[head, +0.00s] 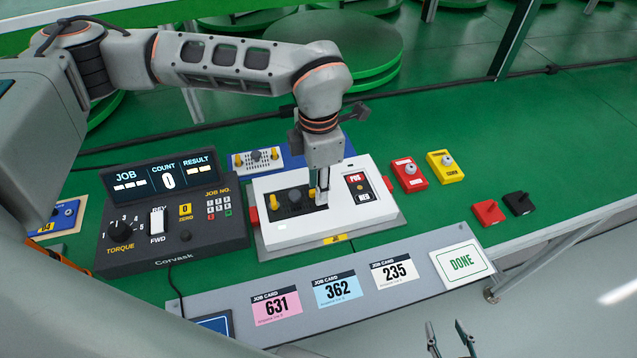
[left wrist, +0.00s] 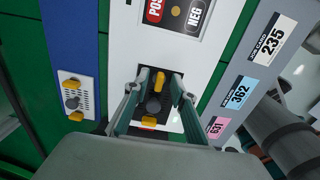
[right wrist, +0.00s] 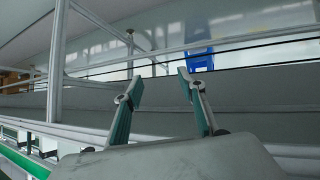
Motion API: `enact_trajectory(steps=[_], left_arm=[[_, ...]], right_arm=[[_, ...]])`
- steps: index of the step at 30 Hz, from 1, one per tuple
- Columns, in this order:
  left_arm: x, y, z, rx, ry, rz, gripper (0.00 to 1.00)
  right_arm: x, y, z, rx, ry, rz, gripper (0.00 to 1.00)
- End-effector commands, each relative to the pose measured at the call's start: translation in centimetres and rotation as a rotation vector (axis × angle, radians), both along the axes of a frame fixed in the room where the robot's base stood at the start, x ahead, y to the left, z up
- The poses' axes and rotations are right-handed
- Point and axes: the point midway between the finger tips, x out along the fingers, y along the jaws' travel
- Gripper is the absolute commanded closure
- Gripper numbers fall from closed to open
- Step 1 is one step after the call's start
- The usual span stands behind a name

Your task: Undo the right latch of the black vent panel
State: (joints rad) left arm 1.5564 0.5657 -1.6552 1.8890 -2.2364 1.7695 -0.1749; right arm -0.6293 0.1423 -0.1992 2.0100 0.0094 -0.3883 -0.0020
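The black vent panel (head: 293,209) is set in the top of a white box (head: 270,240). It has a dark round knob between two yellow latches. The left latch (head: 273,202) is clear in the head view. The right latch (left wrist: 158,84) lies toward the POS/NEG plate, turned differently from the left latch (left wrist: 148,121). In the head view my left gripper partly hides the right latch. My left gripper (head: 322,198) points down over the panel's right end. Its fingers (left wrist: 158,76) are open on either side of the right latch; contact cannot be told. My right gripper (head: 449,328) is open and empty at the front.
A console (head: 170,250) stands left of the box. A blue unit (head: 283,159) with a white vent panel and yellow latches is behind. Red (head: 410,184) and yellow (head: 445,175) switch boxes stand to the right. Job cards and a DONE card (head: 461,263) lie in front.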

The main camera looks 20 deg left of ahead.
Motion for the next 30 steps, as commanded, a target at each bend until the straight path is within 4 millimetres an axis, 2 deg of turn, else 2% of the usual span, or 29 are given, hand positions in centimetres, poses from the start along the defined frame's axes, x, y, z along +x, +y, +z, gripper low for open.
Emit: enact_trajectory(steps=[5,8,9,20,30], left_arm=[[0.0,0.0,0.0,0.0,0.0,0.0,0.75],[0.0,0.0,0.0,0.0,0.0,0.0,0.96],[0.0,0.0,0.0,0.0,0.0,0.0,1.0],[0.0,0.0,0.1,0.0,-0.001,0.021,1.0],[0.1,0.0,0.3,0.0,-0.003,0.209,1.0]], right_arm=[[0.5,0.0,0.3,-0.001,-0.009,0.0,0.6],[0.4,0.0,0.3,0.0,-0.009,-0.001,0.6],[0.4,0.0,0.3,0.0,-0.009,-0.001,0.6],[-0.3,0.1,0.1,0.003,0.003,0.0,0.6],[-0.3,0.5,1.3,0.017,0.0,-0.001,0.6]])
